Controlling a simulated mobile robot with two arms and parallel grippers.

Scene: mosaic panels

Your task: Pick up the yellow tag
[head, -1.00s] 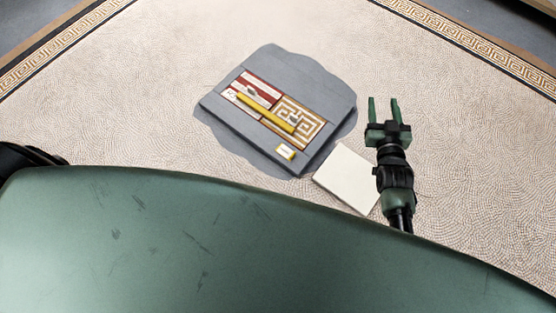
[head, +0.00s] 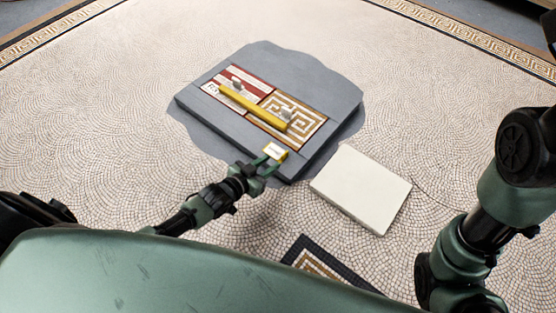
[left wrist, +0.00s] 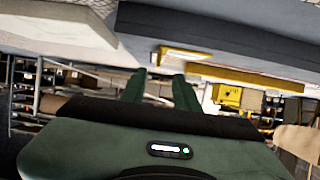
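The yellow tag (head: 275,152) has a white label on top. It lies at the front edge of the grey slab (head: 200,108). My left gripper (head: 267,164) is at the tag, with its two green fingers apart and their tips close to the tag's near side. In the left wrist view, the fingers (left wrist: 158,88) are apart, and the tag (left wrist: 185,54) shows just beyond their tips. I cannot tell whether the fingers touch it. My right gripper is out of view; only my right arm's links show at the right.
A yellow bar (head: 250,106) with grey knobs lies across the red-and-white panel (head: 255,83) and the gold spiral panel (head: 302,113) on the slab. A pale block (head: 360,187) lies to the right. A dark-bordered mosaic panel (head: 318,262) is at the bottom. Open floor surrounds them.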

